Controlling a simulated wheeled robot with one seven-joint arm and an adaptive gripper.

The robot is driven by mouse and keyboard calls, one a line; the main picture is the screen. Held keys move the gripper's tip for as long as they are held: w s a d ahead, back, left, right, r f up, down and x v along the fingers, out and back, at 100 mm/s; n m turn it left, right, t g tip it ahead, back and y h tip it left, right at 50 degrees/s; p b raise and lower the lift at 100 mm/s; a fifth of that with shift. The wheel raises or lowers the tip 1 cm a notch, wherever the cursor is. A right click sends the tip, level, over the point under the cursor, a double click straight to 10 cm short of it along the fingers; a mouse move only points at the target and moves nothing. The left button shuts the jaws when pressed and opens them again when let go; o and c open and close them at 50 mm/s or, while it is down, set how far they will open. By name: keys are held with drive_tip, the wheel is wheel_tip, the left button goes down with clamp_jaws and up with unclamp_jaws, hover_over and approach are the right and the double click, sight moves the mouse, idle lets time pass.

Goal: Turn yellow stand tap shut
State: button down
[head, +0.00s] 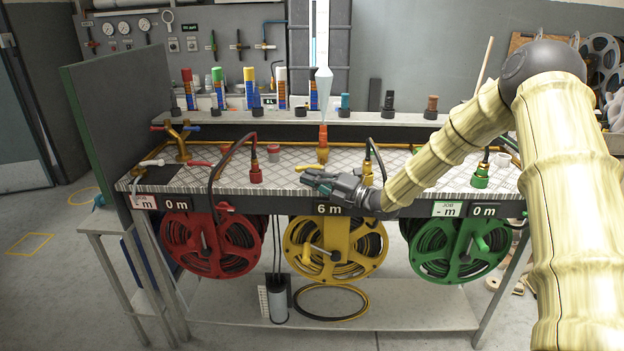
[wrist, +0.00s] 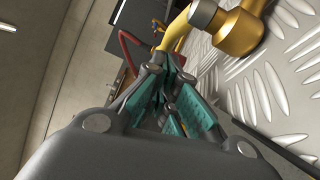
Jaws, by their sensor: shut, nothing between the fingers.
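The yellow stand tap (head: 322,156) stands on the patterned metal bench top above the yellow reel. Its yellow lever (head: 307,167) points left and is roughly level. An orange fitting and a pale blue tapered piece rise above it. My gripper (head: 308,180) is in front of the tap, just below the lever, with its fingers shut and empty. In the wrist view the teal finger pads (wrist: 172,85) are close together. The yellow lever (wrist: 178,35) and brass tap body (wrist: 238,32) lie just beyond them. I cannot tell whether the fingers touch the lever.
A red coupling (head: 255,172) and hose stand to the left, a green coupling (head: 481,175) to the right. A brass fitting (head: 367,176) is close behind my gripper. Red, yellow (head: 335,247) and green reels hang below the bench. Bottles line the back shelf (head: 400,118).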

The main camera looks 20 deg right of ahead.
drive_tip(key=shift+w+a+f+m+t+h+b, duration=0.1)
drive_tip(key=shift+w+a+m+t+h+b, duration=0.3)
drive_tip(key=shift+m+t+h+b, duration=0.45)
drive_tip(key=shift+w+a+f+m+t+h+b, duration=0.1)
drive_tip(key=shift+w+a+m+t+h+b, duration=0.2)
drive_tip(key=shift+m+t+h+b, duration=0.55)
drive_tip(key=shift+w+r+h+b, duration=0.15)
drive_tip(key=shift+w+h+b, duration=0.15)
drive_tip(key=shift+w+b, duration=0.25)
drive_tip(key=shift+s, duration=0.1)
